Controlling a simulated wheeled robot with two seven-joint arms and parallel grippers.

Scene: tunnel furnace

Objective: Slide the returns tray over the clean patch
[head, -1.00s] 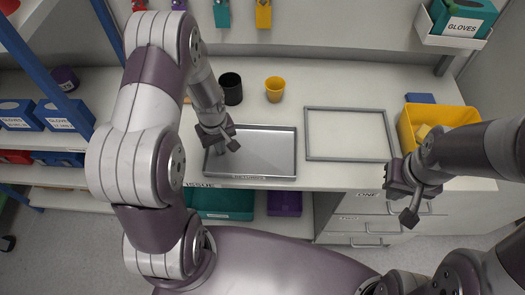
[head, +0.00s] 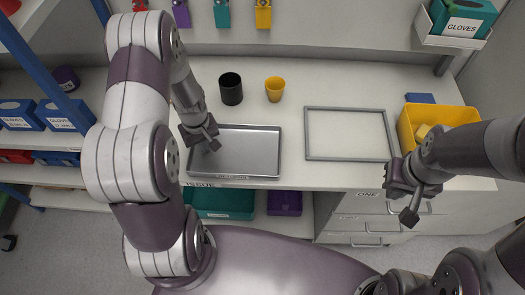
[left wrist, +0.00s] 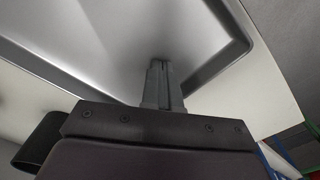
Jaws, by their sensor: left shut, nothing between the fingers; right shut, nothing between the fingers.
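The returns tray (head: 255,152), a shallow grey metal tray, lies on the white counter left of centre in the head view. A pale rectangle with a grey border (head: 348,108) lies to its right, with a gap between them; I cannot tell whether it is the clean patch. My left gripper (head: 212,145) is shut, with its fingertips over the left part of the tray. In the left wrist view the closed fingers (left wrist: 163,82) reach over the tray's rim into the tray (left wrist: 110,40). My right gripper (head: 409,215) is shut and empty by the counter's front right.
A black cup (head: 231,90) and a yellow cup (head: 275,88) stand just behind the tray. A yellow bin (head: 438,118) is at the right, with a blue block (head: 420,98) behind it. An ISSUE label (head: 199,184) marks the front edge.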

